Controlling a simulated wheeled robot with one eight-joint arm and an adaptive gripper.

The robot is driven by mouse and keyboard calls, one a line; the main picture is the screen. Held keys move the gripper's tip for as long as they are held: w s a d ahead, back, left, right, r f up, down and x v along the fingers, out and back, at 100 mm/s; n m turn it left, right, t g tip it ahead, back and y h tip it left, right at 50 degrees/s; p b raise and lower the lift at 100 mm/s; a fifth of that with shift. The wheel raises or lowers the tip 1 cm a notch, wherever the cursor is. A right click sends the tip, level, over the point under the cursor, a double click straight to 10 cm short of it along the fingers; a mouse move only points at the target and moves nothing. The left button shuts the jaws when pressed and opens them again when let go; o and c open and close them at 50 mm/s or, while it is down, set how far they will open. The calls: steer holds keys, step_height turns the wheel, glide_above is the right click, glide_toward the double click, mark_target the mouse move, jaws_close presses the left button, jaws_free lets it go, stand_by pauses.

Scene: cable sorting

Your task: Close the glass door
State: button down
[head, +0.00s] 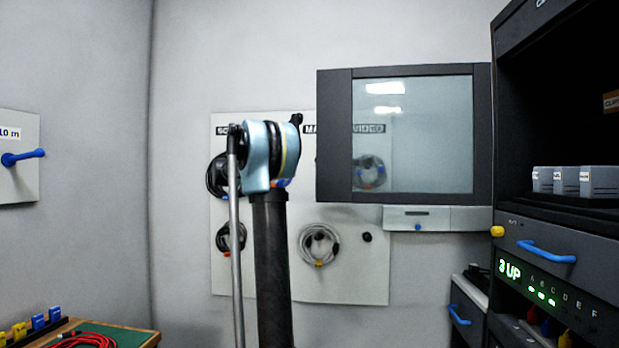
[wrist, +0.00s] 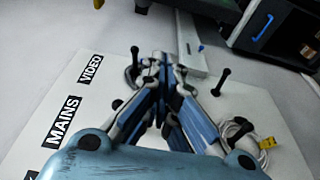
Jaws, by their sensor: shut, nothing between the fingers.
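The glass door (head: 335,135) has a dark frame around a pale reflective pane. In the head view it stands open, swung out to the left of the dark cabinet (head: 507,130), with its right edge against the cabinet's side. The cabinet's upper bay is uncovered. My gripper (wrist: 160,60) is shut and empty in the wrist view, over the white cable board. In the head view my arm rises left of the door, and my gripper cannot be made out clearly there. I cannot make out the door in the wrist view.
A white board (head: 345,285) with pegs and hung cables is on the wall behind my arm. The cabinet has grey boxes (head: 566,181) on its shelf and a drawer with a blue handle (head: 546,252). A table (head: 143,338) with red cable stands at lower left.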

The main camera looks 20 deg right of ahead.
steer(key=x, duration=1)
steer(key=shift+s+a+r, duration=0.1)
steer(key=shift+s+a, duration=0.5)
steer(key=shift+s, duration=0.15)
steer(key=shift+s+a+r, duration=0.15)
steer(key=shift+s+a, duration=0.5)
steer(key=shift+s, duration=0.1)
